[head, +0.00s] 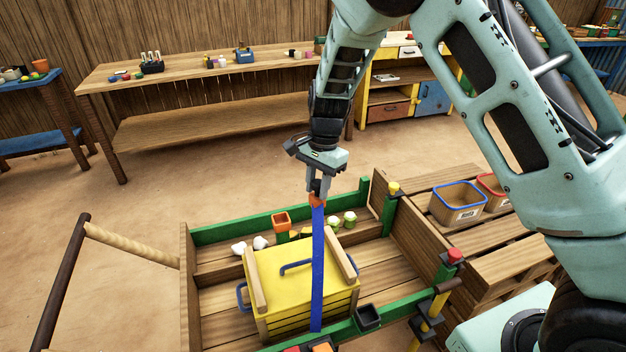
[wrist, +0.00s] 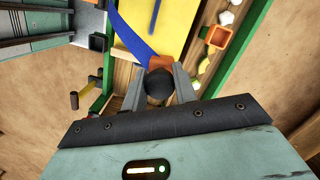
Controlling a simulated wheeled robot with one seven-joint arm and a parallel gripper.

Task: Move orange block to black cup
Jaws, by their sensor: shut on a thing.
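The orange block (head: 317,200) sits at the upper end of a long blue strip (head: 317,270); in the wrist view the block (wrist: 160,62) has a dark round knob (wrist: 159,86) on it. My gripper (head: 317,188) is shut on this knob, with a finger on each side. The black cup (head: 369,317) is square and open, on the green front rail beside the strip's lower end. It also shows in the wrist view (wrist: 97,42), upper left of the block. The block is well apart from it.
A yellow box (head: 290,258) with a blue handle stands beneath the strip. An orange square cup (head: 281,219) is on the rear side, near pale and green lumps. A wooden crate wall (head: 408,225) and bins (head: 459,204) stand to the right.

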